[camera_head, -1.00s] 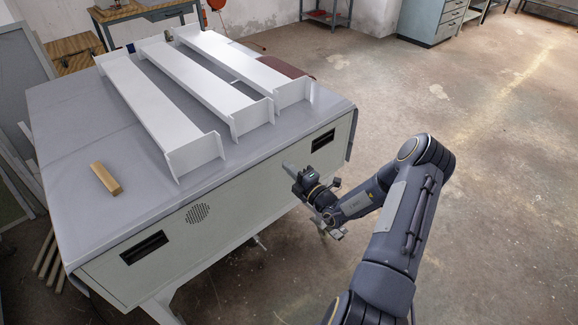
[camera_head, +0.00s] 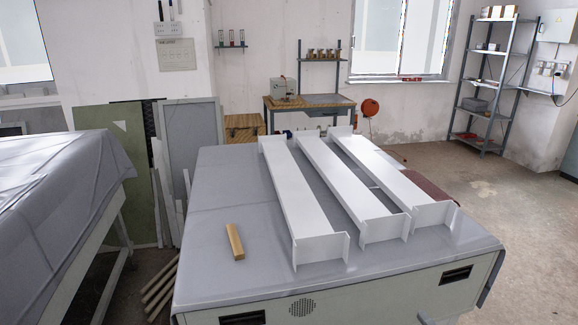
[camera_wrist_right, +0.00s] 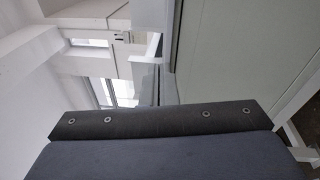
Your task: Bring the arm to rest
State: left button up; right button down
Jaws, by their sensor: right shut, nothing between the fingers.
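Only a small grey tip of my right gripper (camera_head: 425,318) shows at the bottom edge of the head view, in front of the near side of the grey-topped bench (camera_head: 215,190). The gripper is shut and holds nothing. The rest of my right arm is out of the head view. In the right wrist view, a dark grey padded surface with small round fasteners fills the lower part; the fingers cannot be made out there. My left gripper is not in view.
Three long white channel pieces (camera_head: 308,205) lie side by side on the bench, with a small wooden block (camera_head: 235,241) to their left. A covered table (camera_head: 60,190) stands at the left. Shelving (camera_head: 487,85) stands at the back right. The floor at right (camera_head: 490,185) is clear.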

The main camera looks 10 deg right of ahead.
jog(key=s+a+r+n+g+y, duration=0.1)
jog(key=a+r+n+g+y, duration=0.35)
jog(key=a+n, duration=0.4)
jog(key=s+a+r+n+g+y, duration=0.2)
jog(key=a+r+n+g+y, duration=0.25)
jog(key=a+r+n, duration=0.35)
jog(key=s+a+n+g+h, duration=0.2)
jog(key=s+a+n+g, duration=0.15)
jog(key=s+n, duration=0.45)
jog(key=s+a+n+g+h, duration=0.1)
jog(key=s+a+n+g, duration=0.3)
jog(key=n, duration=0.8)
jog(key=s+d+r+n+t+h, duration=0.1)
jog(key=s+d+n+t+h, duration=0.2)
jog(key=s+n+h, duration=0.3)
jog(key=shift+s+d+r+n, duration=0.25)
jog(key=shift+d+n, duration=0.6)
jog(key=shift+n, duration=2)
jog(key=shift+w, duration=0.1)
